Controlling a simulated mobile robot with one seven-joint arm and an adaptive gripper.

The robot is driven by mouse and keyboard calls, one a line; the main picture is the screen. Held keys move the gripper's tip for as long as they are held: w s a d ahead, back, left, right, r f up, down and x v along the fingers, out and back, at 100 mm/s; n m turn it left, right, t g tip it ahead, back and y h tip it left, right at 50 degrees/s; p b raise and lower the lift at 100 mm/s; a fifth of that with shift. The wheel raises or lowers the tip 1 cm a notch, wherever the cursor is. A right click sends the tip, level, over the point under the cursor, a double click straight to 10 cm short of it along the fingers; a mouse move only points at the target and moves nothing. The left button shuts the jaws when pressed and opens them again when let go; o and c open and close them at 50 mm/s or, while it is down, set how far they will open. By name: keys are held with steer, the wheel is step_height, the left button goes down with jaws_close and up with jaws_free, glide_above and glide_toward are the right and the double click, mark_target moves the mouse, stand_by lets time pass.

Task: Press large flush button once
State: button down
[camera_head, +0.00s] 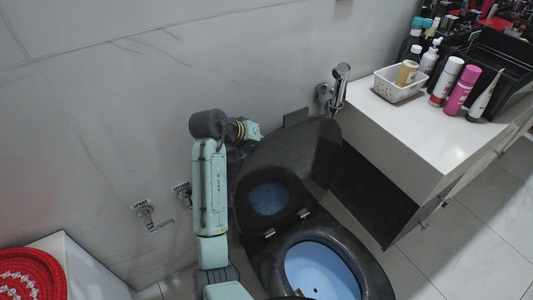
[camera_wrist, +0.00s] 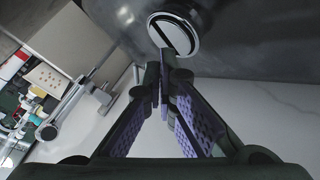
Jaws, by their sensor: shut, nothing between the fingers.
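The flush button (camera_wrist: 175,33) is a round chrome plate, split by a dark slanting line into two parts, set in a dark surface at the top of the wrist view. The part right of the line looks larger. My gripper (camera_wrist: 164,62) is shut and empty, its fingertips just below the button in the picture. I cannot tell whether they touch it. In the head view the black toilet (camera_head: 345,240) has its lid (camera_head: 290,165) raised against the wall. My arm stands left of the lid; the button and my fingertips are hidden there.
A chrome hand sprayer (camera_head: 338,88) hangs on the wall right of the lid. A white counter (camera_head: 410,135) with a basket (camera_head: 398,85) and several bottles stands to the right. Wall valves (camera_head: 150,217) are at left, with a red woven item (camera_head: 30,278) below.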

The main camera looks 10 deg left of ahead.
steer(key=shift+f, duration=0.2)
steer(key=shift+f, duration=0.25)
steer(key=shift+f, duration=0.6)
stand_by(0.5)
stand_by(0.4)
steer(key=shift+r+p, duration=0.8)
steer(key=shift+r, duration=0.2)
step_height(320, 180, up, 5)
steer(key=p, duration=0.4)
steer(key=shift+r+p, duration=0.1)
steer(key=shift+p, duration=0.25)
steer(key=shift+s, duration=0.1)
